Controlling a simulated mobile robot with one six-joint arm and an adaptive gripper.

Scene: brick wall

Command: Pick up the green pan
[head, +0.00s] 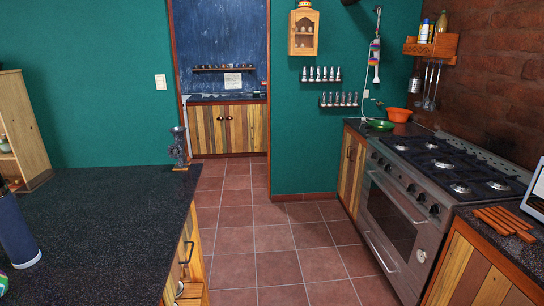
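The green pan (380,124) is small and shallow. It lies on the dark counter in the far right corner, left of the stove. An orange bowl-like vessel (398,114) stands right behind it and partly overlaps it in the picture. I cannot clearly make out the pan's handle at this size. My gripper does not show in the head view.
A steel stove (410,225) stands along the right wall. A dark-topped island (100,220) fills the left front, with a blue bottle (12,225) and a metal grinder (179,148) on it. The tiled floor (280,255) between them is clear.

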